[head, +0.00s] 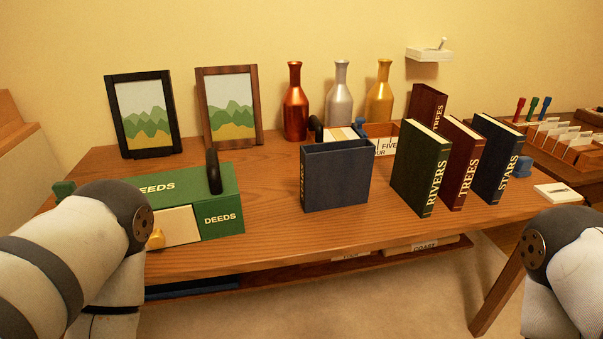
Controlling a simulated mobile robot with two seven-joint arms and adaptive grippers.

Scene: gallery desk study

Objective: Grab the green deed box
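The green deed box (224,189) sits on the left part of the wooden desk. It bears the word DEEDS on its top and on its front. My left arm comes in from the left and covers the box's left front part. My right arm is at the lower right edge, far from the box. Neither gripper shows in the head view.
Two framed pictures (145,112) stand behind the box. A dark blue holder (337,180) stands to its right, then upright books (420,169). Three bottles (295,102) stand at the back. Bare desk (270,200) lies between box and holder. A shelf runs below the desk.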

